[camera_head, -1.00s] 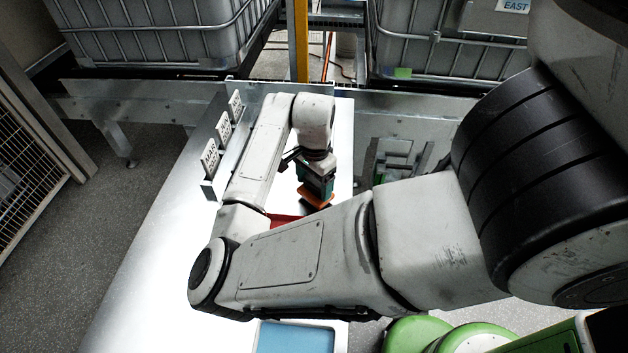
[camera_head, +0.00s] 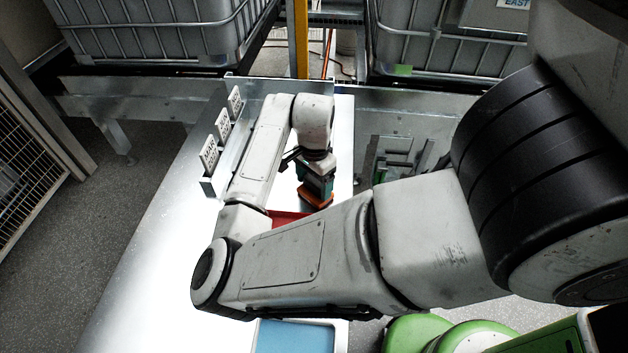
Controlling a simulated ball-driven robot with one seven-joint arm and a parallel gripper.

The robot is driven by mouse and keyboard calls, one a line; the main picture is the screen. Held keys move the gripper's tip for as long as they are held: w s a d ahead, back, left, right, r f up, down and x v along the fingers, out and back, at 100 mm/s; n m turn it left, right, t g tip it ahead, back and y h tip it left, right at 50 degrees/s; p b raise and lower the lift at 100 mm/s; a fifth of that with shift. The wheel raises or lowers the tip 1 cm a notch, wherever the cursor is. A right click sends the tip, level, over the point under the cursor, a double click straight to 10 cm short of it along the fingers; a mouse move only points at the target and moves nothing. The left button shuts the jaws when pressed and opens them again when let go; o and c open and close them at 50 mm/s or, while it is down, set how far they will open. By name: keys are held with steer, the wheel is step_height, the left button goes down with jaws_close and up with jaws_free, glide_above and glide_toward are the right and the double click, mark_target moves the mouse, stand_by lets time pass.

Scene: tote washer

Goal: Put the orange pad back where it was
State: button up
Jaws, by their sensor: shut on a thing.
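The orange pad (camera_head: 318,198) is at the tip of my gripper (camera_head: 318,189), just behind my forearm. My gripper points down and is shut on the pad. The pad is above or at the level of the metal bench (camera_head: 150,255); I cannot tell whether it touches the surface. A red tray or mat (camera_head: 287,216) shows in part just left of and nearer than the pad, mostly hidden by my arm.
A blue tray (camera_head: 294,338) lies at the bench's near end. White label plates (camera_head: 222,124) stand along the bench's left back edge. Large caged tanks (camera_head: 165,35) stand behind, with a yellow post (camera_head: 299,40) between them. The bench's left part is bare.

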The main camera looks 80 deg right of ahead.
steer(key=shift+f, duration=0.15)
stand_by(0.3)
steer(key=o, duration=1)
steer(key=shift+r+p, duration=2.75)
steer(key=shift+r, duration=0.45)
steer(key=shift+r+p, duration=0.7)
steer(key=shift+r, duration=0.65)
